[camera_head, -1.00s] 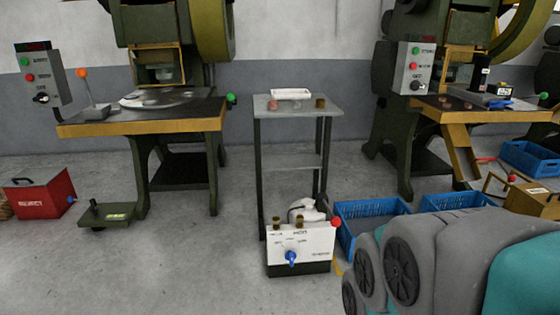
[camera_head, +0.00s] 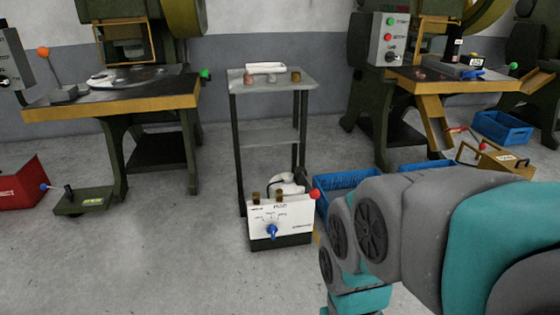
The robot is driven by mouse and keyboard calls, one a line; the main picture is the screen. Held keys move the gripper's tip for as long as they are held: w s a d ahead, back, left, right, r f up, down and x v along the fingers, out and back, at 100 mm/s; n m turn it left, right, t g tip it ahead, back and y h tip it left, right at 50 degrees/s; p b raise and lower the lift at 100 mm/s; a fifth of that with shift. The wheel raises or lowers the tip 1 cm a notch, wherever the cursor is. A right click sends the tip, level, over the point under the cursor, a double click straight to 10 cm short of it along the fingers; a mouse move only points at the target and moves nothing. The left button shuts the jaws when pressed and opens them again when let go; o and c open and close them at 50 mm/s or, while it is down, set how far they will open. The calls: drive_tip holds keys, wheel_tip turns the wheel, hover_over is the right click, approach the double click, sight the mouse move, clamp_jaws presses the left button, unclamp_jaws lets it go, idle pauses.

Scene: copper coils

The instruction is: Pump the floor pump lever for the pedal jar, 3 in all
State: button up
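A white and dark box (camera_head: 281,212) stands on the floor at the front of a small grey stand. It has a blue knob (camera_head: 272,231) on its face, brass-coloured fittings on top and a red ball (camera_head: 316,194) at its upper right. I cannot tell for sure which part is the floor pump lever or the pedal jar. My grey and teal arm fills the lower right; my gripper is outside the view.
The small stand (camera_head: 269,135) holds a white tray and small metal pieces. Blue crates (camera_head: 347,181) lie behind my arm. Presses with tables stand left and right. A red box (camera_head: 20,182) and a tan box (camera_head: 500,160) are on the floor. Floor is clear at front left.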

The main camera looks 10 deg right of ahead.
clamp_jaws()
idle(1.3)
